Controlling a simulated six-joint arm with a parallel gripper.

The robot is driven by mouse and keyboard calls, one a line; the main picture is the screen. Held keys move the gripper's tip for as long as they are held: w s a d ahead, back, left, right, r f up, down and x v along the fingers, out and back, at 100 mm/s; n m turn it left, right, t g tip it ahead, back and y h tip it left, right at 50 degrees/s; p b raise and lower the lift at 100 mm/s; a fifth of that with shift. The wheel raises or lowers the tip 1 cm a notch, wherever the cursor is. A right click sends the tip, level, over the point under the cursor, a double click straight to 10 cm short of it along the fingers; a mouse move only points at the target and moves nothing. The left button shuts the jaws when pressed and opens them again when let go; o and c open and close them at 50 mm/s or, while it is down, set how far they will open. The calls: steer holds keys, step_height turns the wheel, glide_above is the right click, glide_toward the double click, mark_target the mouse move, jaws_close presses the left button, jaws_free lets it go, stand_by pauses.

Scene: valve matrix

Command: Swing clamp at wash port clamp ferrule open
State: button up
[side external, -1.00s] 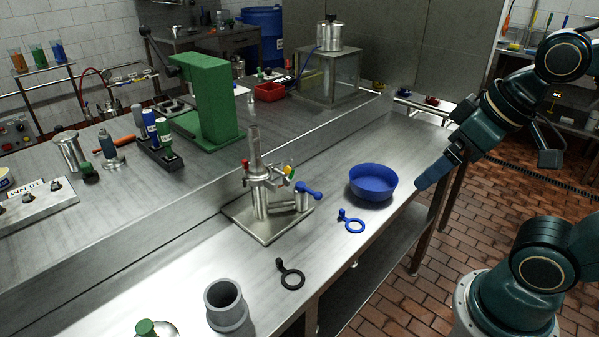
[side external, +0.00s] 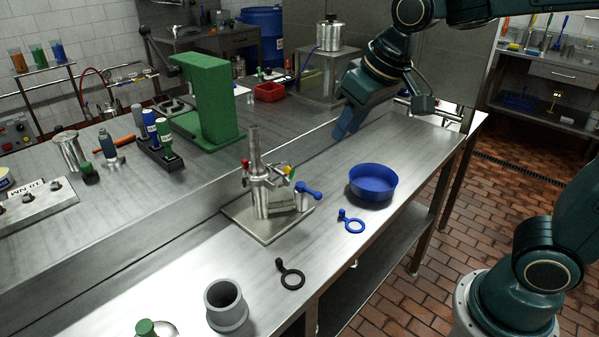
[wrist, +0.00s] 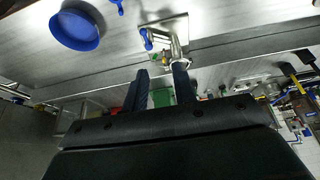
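The metal valve assembly (side external: 260,196) stands upright on its square base plate (side external: 266,229), with small red, yellow and green parts at mid-height. A short side port on its right carries a blue-handled part (side external: 308,189), which may be the clamp; whether it is shut I cannot tell. In the wrist view the assembly (wrist: 175,46) and blue handle (wrist: 147,40) lie beyond the fingertips. My gripper (side external: 341,131) is in the air behind and right of the assembly, apart from it. The wrist view shows its two fingers (wrist: 160,76) spread with nothing between them.
A blue bowl (side external: 372,182) stands right of the assembly. A blue ring clamp (side external: 351,225) and a black one (side external: 291,278) lie in front. A grey cylinder (side external: 226,304) stands at the front. A green press (side external: 208,100) stands behind left.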

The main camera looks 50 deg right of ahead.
glide_toward(273, 184)
step_height(273, 184, up, 5)
steer(key=shift+s, duration=0.45)
steer(key=shift+f+g, duration=0.2)
steer(key=shift+g, duration=0.1)
steer(key=x, duration=1.3)
steer(key=shift+w+f, duration=0.15)
steer(key=shift+w, duration=0.05)
jaws_close()
